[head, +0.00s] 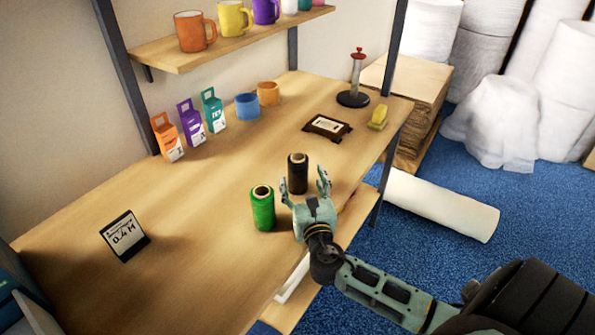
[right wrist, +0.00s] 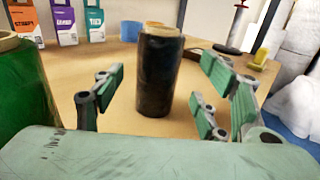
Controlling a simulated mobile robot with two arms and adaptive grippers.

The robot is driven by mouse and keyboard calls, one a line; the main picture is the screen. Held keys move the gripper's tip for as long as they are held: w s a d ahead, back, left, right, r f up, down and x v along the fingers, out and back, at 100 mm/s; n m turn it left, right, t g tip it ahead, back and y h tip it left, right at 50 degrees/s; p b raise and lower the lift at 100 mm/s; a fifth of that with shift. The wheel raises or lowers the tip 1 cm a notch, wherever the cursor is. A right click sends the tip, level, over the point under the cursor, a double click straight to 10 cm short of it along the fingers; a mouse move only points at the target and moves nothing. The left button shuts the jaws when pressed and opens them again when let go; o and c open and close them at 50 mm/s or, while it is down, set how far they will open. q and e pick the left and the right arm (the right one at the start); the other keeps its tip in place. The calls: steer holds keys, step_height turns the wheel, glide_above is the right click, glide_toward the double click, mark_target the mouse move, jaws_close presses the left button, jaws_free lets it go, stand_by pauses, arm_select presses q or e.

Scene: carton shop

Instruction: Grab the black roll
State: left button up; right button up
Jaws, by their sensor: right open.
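The black roll (head: 297,173) stands upright on the wooden table (head: 200,240) near its front edge. In the right wrist view the black roll (right wrist: 158,72) stands just ahead, between the lines of the two open fingers. My right gripper (head: 307,184) is open and empty, low over the table, with its fingers pointing at the roll. The fingers show on both sides in the right wrist view (right wrist: 155,100). I cannot tell whether either finger touches the roll. My left gripper is not in view.
A green roll (head: 262,208) stands close left of my right gripper. A display sign (head: 124,236) is at left. Boxes (head: 192,123), a blue cup (head: 247,106), an orange cup (head: 268,93), a framed plate (head: 327,127) and a yellow item (head: 378,117) stand farther back. A shelf (head: 215,50) holds mugs.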

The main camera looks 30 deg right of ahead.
mark_target(300, 177)
steer(key=shift+w+d+r+p, duration=0.2)
steer(key=shift+w, duration=0.45)
steer(key=shift+w+d+r+p, duration=0.15)
steer(key=shift+w+d, duration=0.05)
steer(key=shift+w, duration=0.4)
steer(key=shift+f+x, duration=0.25)
steer(key=shift+x, duration=1)
steer(key=c, duration=0.7)
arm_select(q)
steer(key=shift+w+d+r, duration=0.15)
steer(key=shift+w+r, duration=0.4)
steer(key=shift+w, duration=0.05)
arm_select(e)
steer(key=c, duration=0.8)
